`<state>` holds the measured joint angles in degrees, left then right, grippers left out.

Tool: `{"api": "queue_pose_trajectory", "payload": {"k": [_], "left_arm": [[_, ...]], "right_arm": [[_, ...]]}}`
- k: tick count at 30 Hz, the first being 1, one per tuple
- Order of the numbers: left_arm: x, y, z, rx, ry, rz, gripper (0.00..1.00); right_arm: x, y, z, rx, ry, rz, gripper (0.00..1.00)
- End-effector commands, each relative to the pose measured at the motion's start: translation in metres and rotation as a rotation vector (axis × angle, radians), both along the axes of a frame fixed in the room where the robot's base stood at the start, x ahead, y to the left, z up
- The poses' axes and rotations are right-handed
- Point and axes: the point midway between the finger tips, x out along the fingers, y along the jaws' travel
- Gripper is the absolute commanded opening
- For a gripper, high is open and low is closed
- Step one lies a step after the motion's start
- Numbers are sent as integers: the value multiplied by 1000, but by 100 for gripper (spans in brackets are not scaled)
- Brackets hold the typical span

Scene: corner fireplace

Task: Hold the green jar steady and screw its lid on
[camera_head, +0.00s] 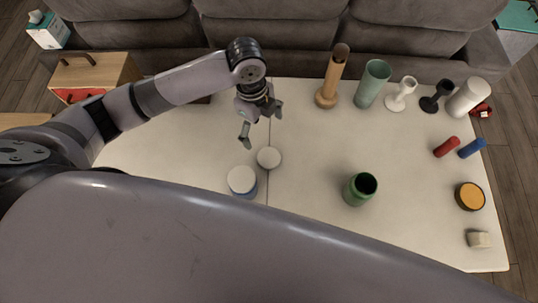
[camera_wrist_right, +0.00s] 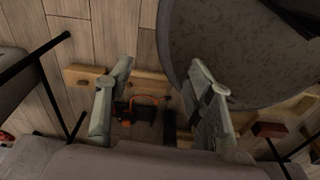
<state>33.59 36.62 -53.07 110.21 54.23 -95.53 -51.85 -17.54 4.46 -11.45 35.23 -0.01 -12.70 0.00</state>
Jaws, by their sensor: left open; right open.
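The green jar (camera_head: 355,194) stands upright and open on the white table, right of the middle, its dark inside showing. A white round disc (camera_head: 269,157), which looks like a lid, lies left of it. I cannot tell whether it belongs to the jar. My left gripper (camera_head: 261,127) is open and empty above the table, just behind the disc and apart from the jar. My right gripper (camera_wrist_right: 160,95) shows only in the right wrist view, open with nothing between its fingers. It is away from the jar, over the floor and furniture.
A blue jar with a white top (camera_head: 242,181) stands near the disc. An orange-topped round thing (camera_head: 469,196), a red cylinder (camera_head: 447,147) and a blue one (camera_head: 471,148) are at right. Vases and goblets line the back edge before the sofa (camera_head: 400,40). My own arm covers the front.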

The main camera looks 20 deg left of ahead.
Motion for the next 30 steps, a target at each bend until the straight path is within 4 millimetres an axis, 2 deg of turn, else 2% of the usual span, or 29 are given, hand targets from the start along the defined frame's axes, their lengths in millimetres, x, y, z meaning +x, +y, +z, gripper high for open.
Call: {"api": "queue_pose_trajectory", "payload": {"k": [6, 13, 17, 26, 30], "left_arm": [[-4, -6, -49, 1, 7, 0, 86], [-4, -11, -88, 0, 3, 1, 86], [-4, -12, -96, 0, 1, -1, 86], [-4, -12, -97, 0, 1, -1, 86], [-6, -14, -105, 1, 5, 0, 86]], "right_arm": [[12, 0, 10, 1, -19, 1, 49], [12, -1, 15, 0, -19, 1, 49], [11, -2, 16, -1, -18, 2, 49], [8, -2, 15, -2, -13, 2, 49], [7, -2, 20, -2, -12, 2, 49]]}}
